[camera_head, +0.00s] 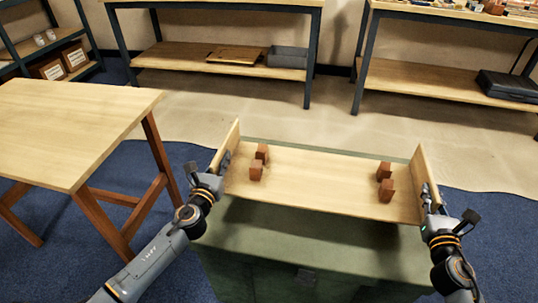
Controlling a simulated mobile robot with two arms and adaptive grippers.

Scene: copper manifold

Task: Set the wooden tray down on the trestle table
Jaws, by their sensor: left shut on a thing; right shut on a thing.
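The wooden tray (318,183) is pale, with a raised board at each end and several red-brown wooden blocks on it, grouped near the two ends. My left gripper (223,165) is shut on the tray's left end board. My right gripper (428,196) is shut on its right end board. The tray looks roughly level and appears raised over a green chest, with a dark shadow beneath it. The trestle table (75,130) stands at the left, with a pale bare top and red-brown legs. The fingertips are partly hidden by the end boards.
The green chest (300,247) is below the tray. Workbenches with lower shelves stand at the back; one shelf holds a grey bin (288,57), another a black case (507,85). A shelf unit with boxes (60,62) is at the far left. Blue carpet separates the table and chest.

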